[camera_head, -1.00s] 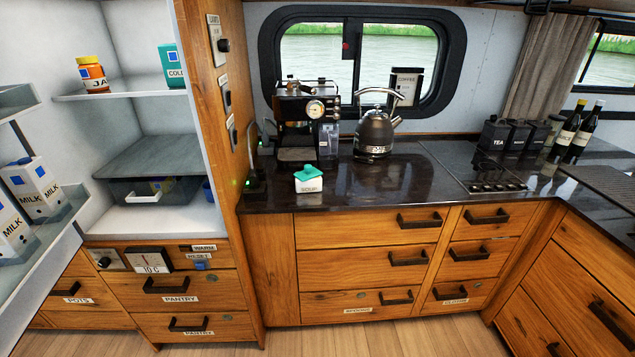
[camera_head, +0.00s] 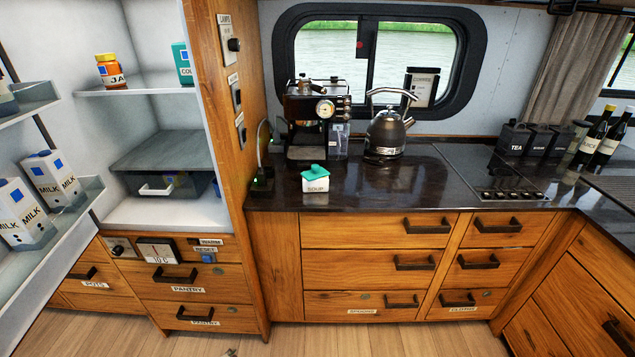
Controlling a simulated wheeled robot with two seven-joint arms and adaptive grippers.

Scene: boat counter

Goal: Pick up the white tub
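A small white tub (camera_head: 316,187) with a teal lid (camera_head: 314,170) stands upright on the dark counter near its front left edge. Its front label appears to read SOUP. It sits in front of the coffee machine (camera_head: 318,120), with clear counter to its right. Neither of my grippers is in view.
A kettle (camera_head: 387,135) stands behind and right of the tub. The wooden pantry wall (camera_head: 236,100) rises close on the left. The open fridge (camera_head: 150,210) and its door shelves with milk cartons (camera_head: 50,178) take up the far left. Bottles (camera_head: 600,140) stand at the right.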

